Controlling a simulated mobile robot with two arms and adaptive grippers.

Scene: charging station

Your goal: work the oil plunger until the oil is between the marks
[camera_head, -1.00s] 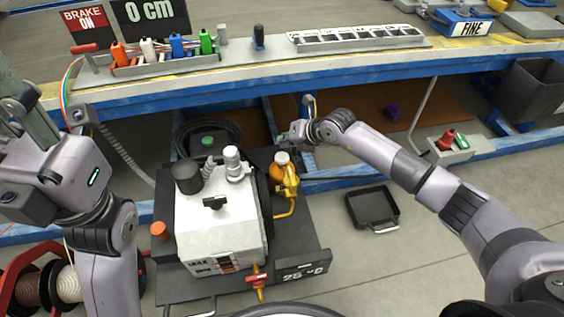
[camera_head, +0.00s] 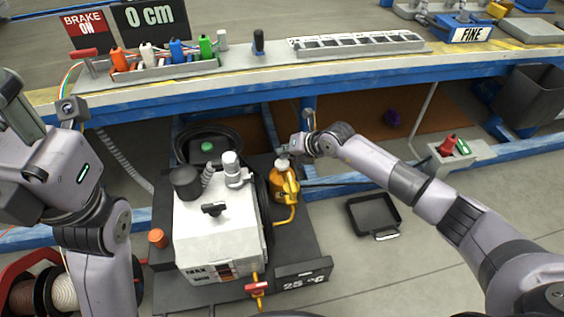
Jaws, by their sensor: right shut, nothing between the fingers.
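The white machine (camera_head: 216,225) stands on a dark cart with a MAX label and a small sight window (camera_head: 224,270) on its front. The oil level is too small to read. The amber oil bottle (camera_head: 280,187) with its pale plunger top (camera_head: 282,163) stands at the machine's right side. My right gripper (camera_head: 286,150) is shut and empty, right above the plunger top. I cannot tell whether it touches. My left gripper (camera_head: 14,100) is raised at the left edge, away from the machine; its finger gap is unclear.
A workbench edge (camera_head: 300,77) runs across behind the cart. A black tray (camera_head: 374,213) lies on the floor to the right. A 25 °C display (camera_head: 303,274) is at the cart's front. Cable reels (camera_head: 60,293) stand at lower left.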

